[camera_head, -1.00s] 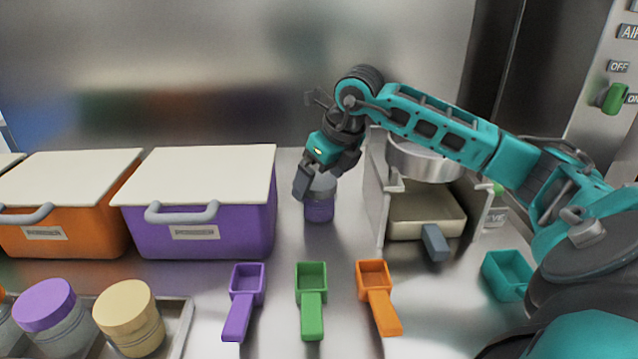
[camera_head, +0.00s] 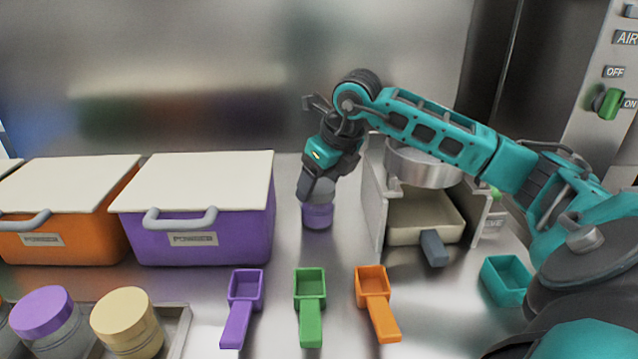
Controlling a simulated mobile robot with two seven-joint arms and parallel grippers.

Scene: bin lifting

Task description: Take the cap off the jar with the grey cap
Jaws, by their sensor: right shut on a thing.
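The jar (camera_head: 317,216) with purple contents stands upright on the steel counter, between the purple bin and the sieve station. My right gripper (camera_head: 318,190) reaches down over it from above and is shut on its grey cap (camera_head: 321,186). The fingers and wrist hide much of the cap, and I cannot tell whether it still sits fully on the jar. My left gripper is not in view.
A purple bin (camera_head: 205,225) and an orange bin (camera_head: 75,230), both with pale lids, stand at left. Purple (camera_head: 240,305), green (camera_head: 310,305) and orange (camera_head: 377,303) scoops lie in front. The sieve station (camera_head: 375,195) stands close right of the jar. A tray (camera_head: 178,330) holds capped jars at front left.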

